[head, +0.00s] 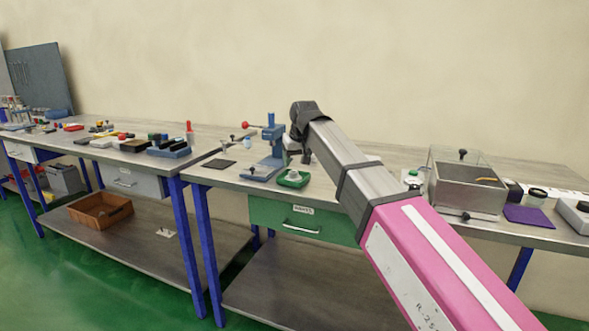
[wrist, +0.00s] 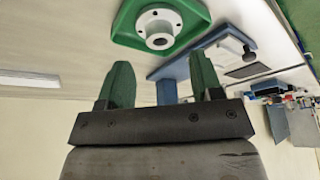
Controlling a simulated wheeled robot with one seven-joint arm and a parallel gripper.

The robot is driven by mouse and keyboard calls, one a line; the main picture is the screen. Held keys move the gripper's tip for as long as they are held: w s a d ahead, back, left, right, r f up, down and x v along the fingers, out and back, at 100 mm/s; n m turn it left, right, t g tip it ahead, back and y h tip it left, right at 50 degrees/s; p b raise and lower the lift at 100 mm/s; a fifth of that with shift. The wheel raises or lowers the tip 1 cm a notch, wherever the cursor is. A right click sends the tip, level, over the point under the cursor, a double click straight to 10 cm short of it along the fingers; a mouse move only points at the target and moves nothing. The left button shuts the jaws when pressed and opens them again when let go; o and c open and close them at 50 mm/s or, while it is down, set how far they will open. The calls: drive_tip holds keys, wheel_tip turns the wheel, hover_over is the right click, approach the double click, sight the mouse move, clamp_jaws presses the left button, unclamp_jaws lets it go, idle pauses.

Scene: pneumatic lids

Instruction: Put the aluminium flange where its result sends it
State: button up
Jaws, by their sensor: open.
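The aluminium flange (wrist: 158,27) is a pale round collar with a central hole and small bolt holes. It sits in a green tray (wrist: 195,12) at the top of the wrist view. In the head view the green tray (head: 290,183) is on the near bench, with the flange (head: 293,175) small inside it. My gripper (wrist: 163,78) is open and empty, its two green fingers apart and pointing toward the tray. The flange is beyond the fingertips, not between them. In the head view my arm hides most of the gripper.
A blue press-like stand (head: 271,145) is just left of the tray. A green drawer (head: 300,219) with an unreadable label is below. A metal box with a clear cover (head: 466,190) is right of my arm, beside a purple mat (head: 528,216). A second bench with tools is left.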

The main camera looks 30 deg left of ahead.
drive_tip(key=v, duration=0.7)
drive_tip(key=shift+r, duration=0.1)
idle(0.4)
